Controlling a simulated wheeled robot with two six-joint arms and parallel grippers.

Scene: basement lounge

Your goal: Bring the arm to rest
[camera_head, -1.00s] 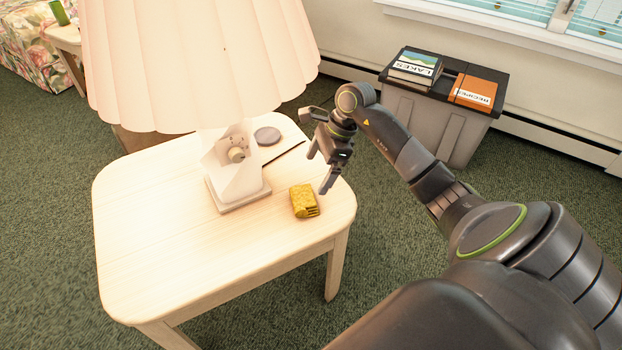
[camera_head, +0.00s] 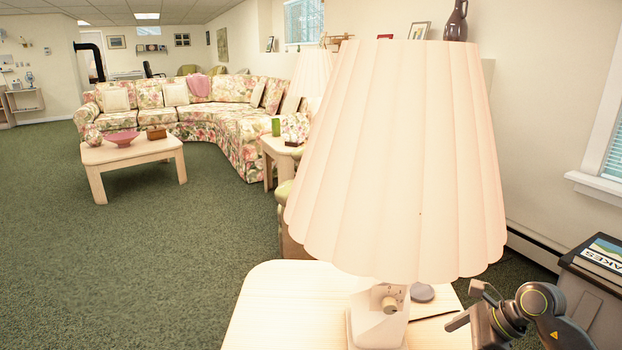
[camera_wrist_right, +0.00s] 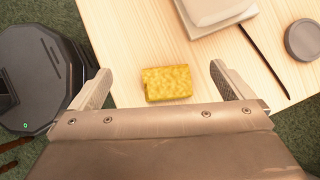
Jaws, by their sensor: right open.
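My right arm's wrist and gripper (camera_head: 466,307) show at the bottom right of the head view, above the right side of the pale wooden side table (camera_head: 262,300). In the right wrist view the two fingers of this gripper (camera_wrist_right: 160,70) are spread apart with nothing held. A yellow textured block (camera_wrist_right: 168,84) lies on the table between the fingers in that view, apart from them; the head view does not show it. My left gripper is in neither view.
A large lamp (camera_head: 400,160) with a pleated shade stands on the table close to my right gripper. A dark round disc (camera_wrist_right: 303,40) and a thin dark stick (camera_wrist_right: 262,60) lie near it. A lidded bin (camera_head: 600,295) with a book stands right. Open carpet lies left.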

